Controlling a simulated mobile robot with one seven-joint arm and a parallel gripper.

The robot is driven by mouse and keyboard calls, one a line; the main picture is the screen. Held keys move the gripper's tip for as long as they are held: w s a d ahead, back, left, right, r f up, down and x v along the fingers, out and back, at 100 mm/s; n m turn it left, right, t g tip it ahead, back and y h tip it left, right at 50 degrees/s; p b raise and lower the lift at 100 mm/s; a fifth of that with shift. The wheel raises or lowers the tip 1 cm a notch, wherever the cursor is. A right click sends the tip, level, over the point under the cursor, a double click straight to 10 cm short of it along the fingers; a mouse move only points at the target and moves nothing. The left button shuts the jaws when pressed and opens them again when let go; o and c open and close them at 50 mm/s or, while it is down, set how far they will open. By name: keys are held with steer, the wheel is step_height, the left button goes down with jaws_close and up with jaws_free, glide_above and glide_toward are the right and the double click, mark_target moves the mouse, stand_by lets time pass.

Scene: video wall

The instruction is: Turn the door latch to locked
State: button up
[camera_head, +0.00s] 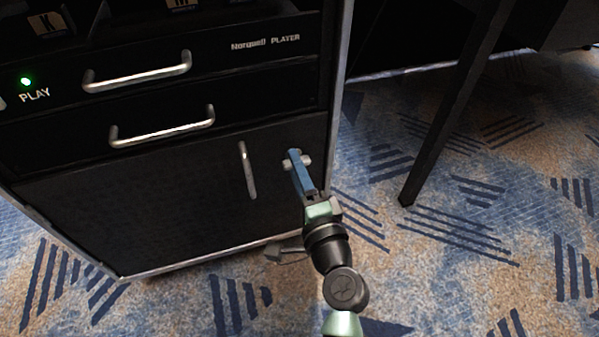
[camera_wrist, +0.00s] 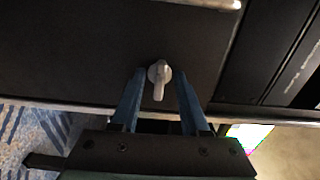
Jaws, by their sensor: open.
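The door latch is a small light grey turn knob with a short lever, on the black lower door (camera_head: 150,205) of the cabinet. In the wrist view the latch (camera_wrist: 159,78) shows clearly, its lever pointing down in the picture, toward the door's edge. In the head view the latch (camera_head: 306,160) is partly hidden by my gripper (camera_head: 298,162). My gripper (camera_wrist: 160,82) is open, with its blue fingers on either side of the latch. A gap shows between each finger and the latch in the wrist view.
A vertical metal handle (camera_head: 247,170) stands left of the latch in the head view. Two drawers with handles (camera_head: 138,72) (camera_head: 162,127) are above the door. A green light (camera_head: 25,82) glows by "PLAY". A dark table leg (camera_head: 440,130) stands at right on the patterned carpet.

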steer(key=p+v, duration=0.3)
steer(key=v, duration=1)
steer(key=w+a+r+n+t+p, duration=0.1)
steer(key=w+r+n+p, duration=0.25)
steer(key=r, duration=0.95)
steer(key=w+a+r+n+t+p, duration=0.15)
steer(key=r+n+p, duration=0.25)
steer(key=r, duration=0.8)
steer(key=w+a+r+n+p, duration=0.2)
steer(key=w+r+n+p, duration=0.2)
steer(key=r, duration=0.9)
steer(key=s+r+n+t+h+p, duration=0.1)
steer(key=s+r+t+h+p, duration=0.4)
steer(key=r, duration=1.3)
steer(key=s+r+n+t+h+p, duration=0.1)
steer(key=s+r+n+t+p, duration=0.4)
steer(key=r, duration=1.3)
step_height(320, 180, up, 35)
steer(key=m+g+p, duration=0.2)
steer(key=m+p, duration=0.1)
steer(key=p, duration=3.2)
steer(key=shift+s+d+r+p, duration=0.15)
steer(key=shift+s+d+p, duration=0.2)
